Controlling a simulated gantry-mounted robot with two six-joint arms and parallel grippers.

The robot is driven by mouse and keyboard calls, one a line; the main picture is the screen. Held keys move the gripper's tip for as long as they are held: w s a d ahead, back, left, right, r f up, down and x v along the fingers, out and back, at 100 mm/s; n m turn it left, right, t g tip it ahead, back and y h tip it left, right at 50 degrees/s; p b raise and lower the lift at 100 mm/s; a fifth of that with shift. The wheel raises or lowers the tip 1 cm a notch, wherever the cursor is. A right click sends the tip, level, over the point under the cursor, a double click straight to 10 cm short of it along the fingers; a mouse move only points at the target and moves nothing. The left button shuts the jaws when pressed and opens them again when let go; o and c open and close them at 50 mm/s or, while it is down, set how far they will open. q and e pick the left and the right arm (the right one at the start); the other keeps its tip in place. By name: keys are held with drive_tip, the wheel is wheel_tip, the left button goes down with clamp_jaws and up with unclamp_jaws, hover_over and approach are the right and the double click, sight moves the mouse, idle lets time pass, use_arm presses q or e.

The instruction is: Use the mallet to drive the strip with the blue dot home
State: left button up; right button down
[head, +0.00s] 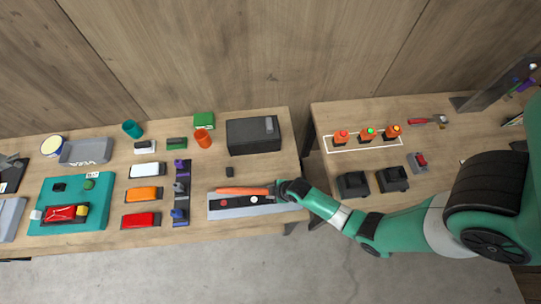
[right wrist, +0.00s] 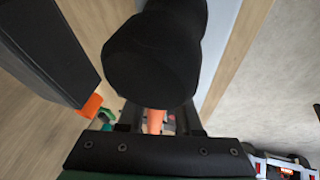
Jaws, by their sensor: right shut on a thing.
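A mallet with an orange handle (head: 243,191) lies across the view above a pale board (head: 240,214) on the middle table. My right gripper (head: 283,189) is shut on the mallet near the handle's right end. In the right wrist view, a big black cylinder, apparently the mallet head (right wrist: 155,60), fills the middle, and part of the orange handle (right wrist: 155,122) shows between the fingers. The board carries a dark band with a red dot (head: 224,199) and a white dot (head: 254,199). I cannot make out a blue dot; the mallet and gripper cover part of the board. My left gripper is out of view.
A dark box (head: 252,135) stands behind the board, with a small black block (head: 230,172) between. Right, across a gap, a second table holds three lit buttons (head: 368,136).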

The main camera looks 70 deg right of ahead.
wheel_tip(320, 180, up, 7)
drive_tip(key=p, duration=0.5)
drive_tip(key=shift+f+p, duration=0.1)
drive_tip(key=shift+p, duration=0.3)
drive_tip(key=shift+f, duration=0.1)
drive_tip(key=shift+d, duration=0.1)
